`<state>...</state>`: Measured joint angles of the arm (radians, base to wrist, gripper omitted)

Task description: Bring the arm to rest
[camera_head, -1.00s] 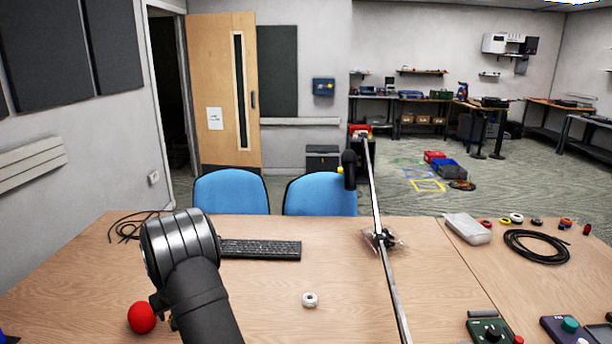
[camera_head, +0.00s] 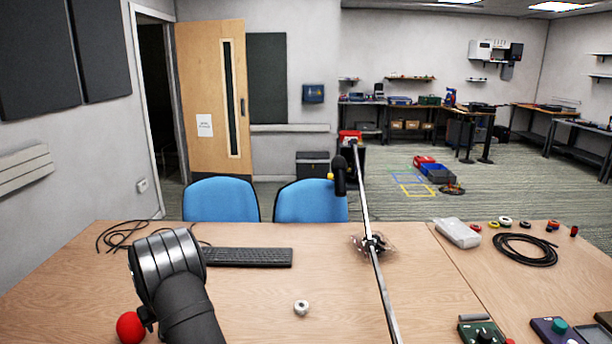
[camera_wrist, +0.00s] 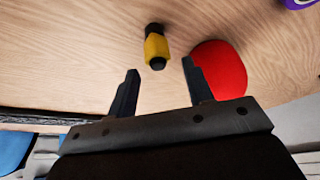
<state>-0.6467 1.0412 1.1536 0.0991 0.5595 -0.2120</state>
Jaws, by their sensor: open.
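My gripper (camera_wrist: 160,84) shows in the wrist view with its two dark fingers spread apart and nothing between them. A short yellow and black piece (camera_wrist: 157,48) lies on the wooden table just beyond the fingertips. A red ball (camera_wrist: 218,70) lies close beside the right finger; I cannot tell if they touch. In the head view my black arm (camera_head: 170,275) reaches over the left front of the table, and the red ball (camera_head: 130,327) shows at its left. My gripper is hidden there.
A keyboard (camera_head: 247,257) lies behind my arm. A small white roll (camera_head: 301,307) lies at the middle front. A thin pole (camera_head: 376,270) rises right of it. A coiled black cable (camera_head: 525,250) and a loose cable (camera_head: 118,236) lie at right and left. The table's middle is mostly clear.

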